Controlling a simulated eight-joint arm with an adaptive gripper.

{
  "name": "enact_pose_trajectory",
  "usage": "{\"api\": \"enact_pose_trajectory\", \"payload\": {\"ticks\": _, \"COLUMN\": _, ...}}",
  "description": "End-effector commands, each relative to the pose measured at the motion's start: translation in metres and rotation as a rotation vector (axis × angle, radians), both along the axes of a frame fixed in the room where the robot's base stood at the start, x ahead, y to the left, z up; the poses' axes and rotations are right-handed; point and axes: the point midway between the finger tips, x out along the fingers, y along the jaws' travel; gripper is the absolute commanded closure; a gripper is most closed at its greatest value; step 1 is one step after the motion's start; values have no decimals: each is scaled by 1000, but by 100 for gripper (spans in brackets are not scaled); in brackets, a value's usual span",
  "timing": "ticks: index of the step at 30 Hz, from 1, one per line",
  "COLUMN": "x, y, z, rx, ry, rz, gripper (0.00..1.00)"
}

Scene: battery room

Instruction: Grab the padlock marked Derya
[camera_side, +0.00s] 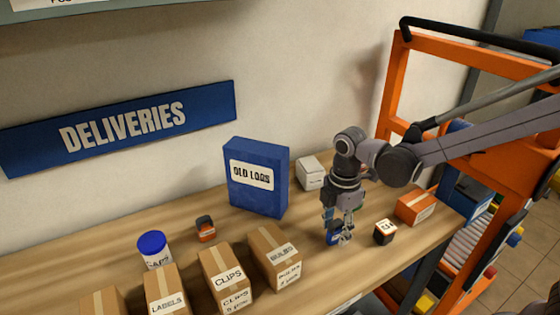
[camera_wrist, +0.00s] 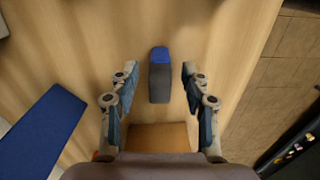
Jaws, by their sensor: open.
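My gripper (camera_side: 340,228) points down above the wooden table, its fingers apart. In the wrist view the open gripper (camera_wrist: 158,80) has a small blue and dark grey object (camera_wrist: 160,76) between and just past its fingertips, with gaps on both sides. In the side view this blue object (camera_side: 334,239) is partly hidden by the fingers. A dark object with a white label (camera_side: 385,232) stands to its right. A small black and orange object (camera_side: 206,229) stands farther left. I cannot read the name Derya on any of them, nor tell which is the padlock so marked.
A blue OLD LOGS box (camera_side: 257,177) and a white box (camera_side: 311,173) stand behind. Several cartons, one marked CLIPS (camera_side: 226,280), and a blue-lidded tub (camera_side: 154,250) are at left. An orange box (camera_side: 416,207) is at right. The table's front edge is close by.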

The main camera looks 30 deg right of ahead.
Motion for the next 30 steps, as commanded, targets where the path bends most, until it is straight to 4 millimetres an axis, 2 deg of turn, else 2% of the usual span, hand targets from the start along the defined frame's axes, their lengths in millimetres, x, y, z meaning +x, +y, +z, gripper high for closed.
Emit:
{"api": "enact_pose_trajectory", "payload": {"ticks": 4, "x": 0, "y": 0, "z": -11, "rx": 0, "ry": 0, "rz": 0, "gripper": 53}}
{"api": "enact_pose_trajectory", "payload": {"ticks": 12, "x": 0, "y": 0, "z": -13, "rx": 0, "ry": 0, "rz": 0, "gripper": 53}}
{"api": "enact_pose_trajectory", "payload": {"ticks": 17, "x": 0, "y": 0, "z": -13, "rx": 0, "ry": 0, "rz": 0, "gripper": 99}}
{"api": "enact_pose_trajectory", "payload": {"ticks": 30, "x": 0, "y": 0, "z": -10, "rx": 0, "ry": 0, "rz": 0, "gripper": 100}}
